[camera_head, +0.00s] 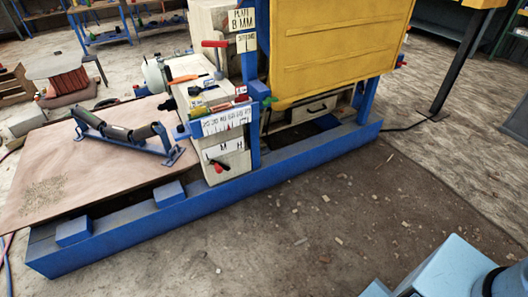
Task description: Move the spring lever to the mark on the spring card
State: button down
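A small lever with a red grip (218,167) sits low on the front of a pale cabinet beside the blue frame. Just above it is a white card (222,148) with letters, of which M and H are readable. I cannot tell for sure that these are the spring lever and spring card, nor which mark is meant. A second, red-handled lever (215,44) stands higher up, beside a white plate card (242,19) reading "8 MM" and a setting card (246,42). My gripper is not in view; light blue parts of my body show at bottom right.
A white scale card (226,121) hangs above the lettered card. Tools (212,92) lie on the cabinet top. A yellow guard (335,45) and blue base beam (215,200) bound the machine. A roller frame (125,132) rests on a brown board (45,185). Floor in front is open, with scattered chips.

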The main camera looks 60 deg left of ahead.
aim_at(219, 167)
jog(key=z, duration=0.5)
jog(key=k, duration=0.15)
jog(key=u, duration=2.1)
